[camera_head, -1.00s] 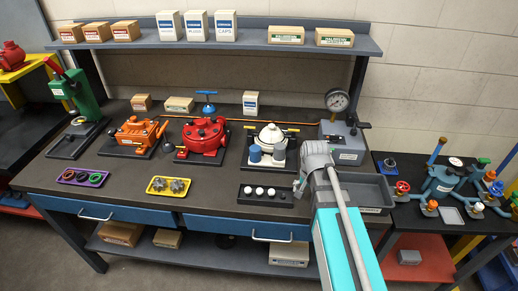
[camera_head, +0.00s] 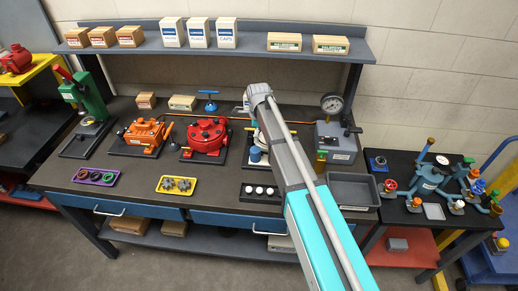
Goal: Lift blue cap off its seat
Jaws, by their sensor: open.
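A blue cylindrical piece (camera_head: 256,154), which looks like the blue cap, stands at the front of the white-topped unit on the bench. My arm covers most of that unit, so its white body and the grey cylinder beside the blue one are largely hidden. My gripper (camera_head: 240,109) is beyond and above the unit, towards the back of the bench. It is apart from the blue piece. It points left, is small in view, and appears open and empty.
A red motor unit (camera_head: 206,136) and an orange one (camera_head: 145,134) stand to the left. A blue-handled stand (camera_head: 208,100) is behind the red one. A gauge box (camera_head: 336,142) and a grey tray (camera_head: 353,189) are on the right. The shelf (camera_head: 250,53) overhangs the back.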

